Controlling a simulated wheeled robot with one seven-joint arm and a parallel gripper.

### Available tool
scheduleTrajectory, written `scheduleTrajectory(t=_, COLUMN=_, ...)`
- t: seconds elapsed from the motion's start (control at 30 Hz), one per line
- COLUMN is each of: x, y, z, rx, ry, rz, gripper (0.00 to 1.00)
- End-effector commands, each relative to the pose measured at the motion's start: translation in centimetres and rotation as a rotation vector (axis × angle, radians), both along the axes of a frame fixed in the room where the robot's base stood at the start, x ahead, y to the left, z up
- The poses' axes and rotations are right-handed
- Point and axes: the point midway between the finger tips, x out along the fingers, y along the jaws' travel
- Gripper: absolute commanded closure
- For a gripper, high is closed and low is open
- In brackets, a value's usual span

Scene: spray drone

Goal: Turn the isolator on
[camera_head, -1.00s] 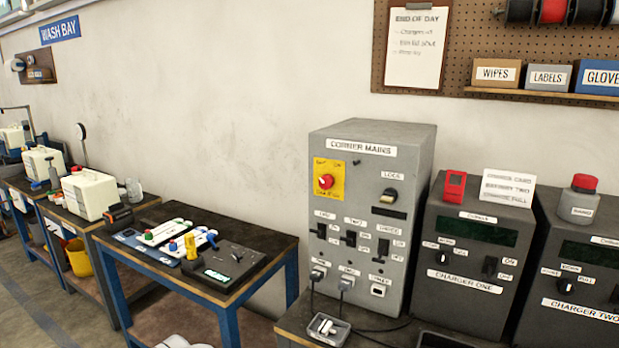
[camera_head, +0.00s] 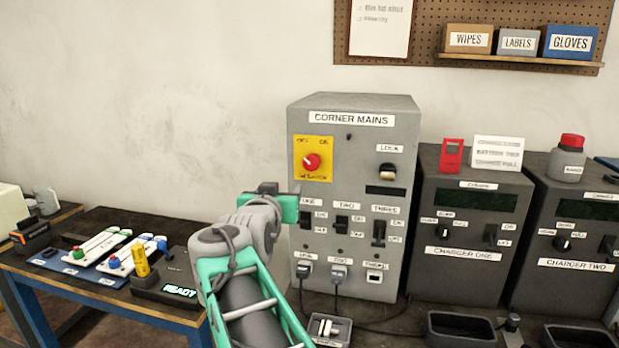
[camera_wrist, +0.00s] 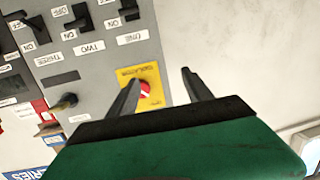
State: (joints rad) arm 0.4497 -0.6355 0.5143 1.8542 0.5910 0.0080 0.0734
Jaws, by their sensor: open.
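The isolator is a red rotary knob (camera_head: 312,162) on a yellow plate (camera_head: 326,174) at the upper left of the grey CORNER MAINS box (camera_head: 352,102). The plate has words at its top left and top right; the knob's pointing direction is too small to tell. My gripper (camera_head: 268,188) is open and empty, below and left of the knob in the head view. In the wrist view, turned nearly upside down, the knob (camera_wrist: 146,88) shows between the open fingers (camera_wrist: 160,76), close beside the left finger, which hides part of the plate.
A lock key (camera_head: 387,172) and several switches sit on the same panel, with plugs and cables below. Charger one (camera_head: 466,270) and charger two (camera_head: 580,285) stand to the right. A dark bench (camera_head: 110,215) with small tools is at left. The wall left of the box is clear.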

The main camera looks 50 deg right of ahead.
Motion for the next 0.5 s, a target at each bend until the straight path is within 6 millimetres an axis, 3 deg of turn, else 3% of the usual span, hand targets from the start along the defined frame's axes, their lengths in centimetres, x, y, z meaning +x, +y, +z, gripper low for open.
scheduleTrajectory(t=0.03, x=-1.5, y=-1.9, z=1.3, rx=-0.054, ry=-0.039, rz=-0.06, gripper=0.41)
scheduleTrajectory(t=0.17, x=-3.1, y=-4.0, z=3.8, rx=-0.122, ry=-0.079, rz=-0.124, gripper=0.41)
scheduleTrajectory(t=0.5, x=-0.7, y=-9.5, z=3.9, rx=-0.12, ry=-0.078, rz=-0.122, gripper=0.41)
